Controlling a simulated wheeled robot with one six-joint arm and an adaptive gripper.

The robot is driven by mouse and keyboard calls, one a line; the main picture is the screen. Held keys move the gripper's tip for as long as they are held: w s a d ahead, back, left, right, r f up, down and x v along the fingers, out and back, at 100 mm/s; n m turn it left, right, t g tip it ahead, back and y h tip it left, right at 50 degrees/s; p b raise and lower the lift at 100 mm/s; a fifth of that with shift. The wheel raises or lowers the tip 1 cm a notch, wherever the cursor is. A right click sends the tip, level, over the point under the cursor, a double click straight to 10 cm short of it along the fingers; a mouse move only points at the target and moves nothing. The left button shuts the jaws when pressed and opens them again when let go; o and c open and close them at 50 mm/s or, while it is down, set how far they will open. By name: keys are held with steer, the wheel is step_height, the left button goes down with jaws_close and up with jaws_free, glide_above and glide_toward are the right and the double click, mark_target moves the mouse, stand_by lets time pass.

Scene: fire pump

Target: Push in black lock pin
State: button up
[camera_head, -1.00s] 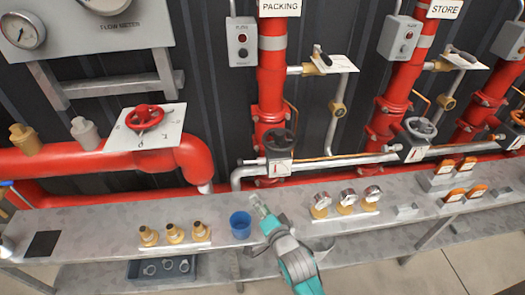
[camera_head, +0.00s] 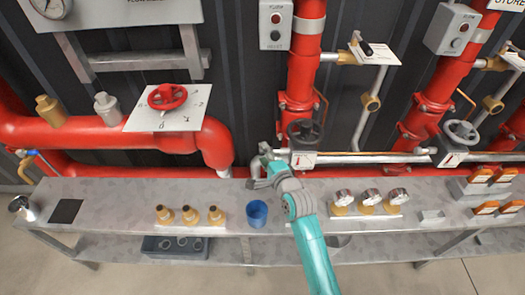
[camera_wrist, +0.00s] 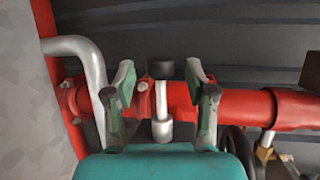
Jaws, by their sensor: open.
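In the wrist view, a black-capped pin (camera_wrist: 160,68) with a silver shaft, which looks like the lock pin, shows between the two fingers of my gripper (camera_wrist: 161,80). A gap shows on each side of it, so the fingers appear apart from it. The shaft runs down to a thicker silver part (camera_wrist: 161,130) in front of a red pipe. In the head view, my gripper (camera_head: 256,168) is at the left end of the silver pipe beside the black handwheel (camera_head: 303,131). The pin is hidden there behind my gripper. My gripper is open and empty.
A grey bench (camera_head: 120,192) runs below, with a blue cup (camera_head: 257,213), brass fittings (camera_head: 190,216) and gauges (camera_head: 370,200) on it. A red pipe (camera_head: 215,145) lies to the left. In the wrist view, a bent silver pipe (camera_wrist: 92,75) is close to the left finger.

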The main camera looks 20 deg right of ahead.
steer(key=shift+w+a+f, duration=0.1)
steer(key=shift+w, duration=0.5)
steer(key=shift+w+a+f, duration=0.1)
steer(key=shift+w, duration=0.45)
steer(key=shift+d, duration=0.1)
jaws_close()
